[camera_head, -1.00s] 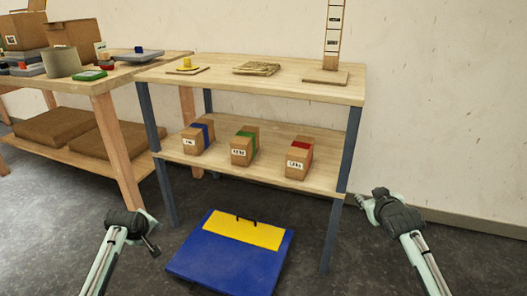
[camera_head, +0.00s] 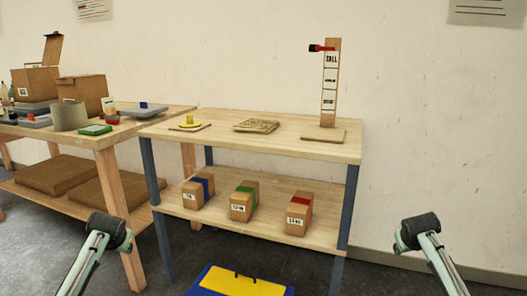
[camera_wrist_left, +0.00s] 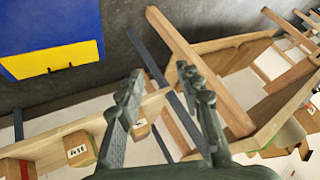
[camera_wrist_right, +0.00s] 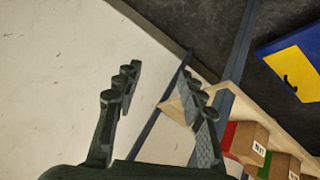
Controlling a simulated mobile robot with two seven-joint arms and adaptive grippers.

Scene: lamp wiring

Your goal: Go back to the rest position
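In the head view my left arm comes in at the lower left and my right arm at the lower right. Both end in dark wrist parts in front of the shelf table, clear of it; the fingers are not clear there. In the left wrist view my left gripper (camera_wrist_left: 160,75) has its fingers spread with nothing between them. In the right wrist view my right gripper (camera_wrist_right: 158,75) is likewise spread and empty. Neither gripper touches anything.
A two-level wooden table (camera_head: 335,150) bears three boxes with blue (camera_head: 198,192), green (camera_head: 244,201) and red (camera_head: 298,214) bands below. A height gauge (camera_head: 330,85) stands on top. A cluttered workbench (camera_head: 150,120) is at left. A blue and yellow case (camera_head: 240,283) lies on the floor.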

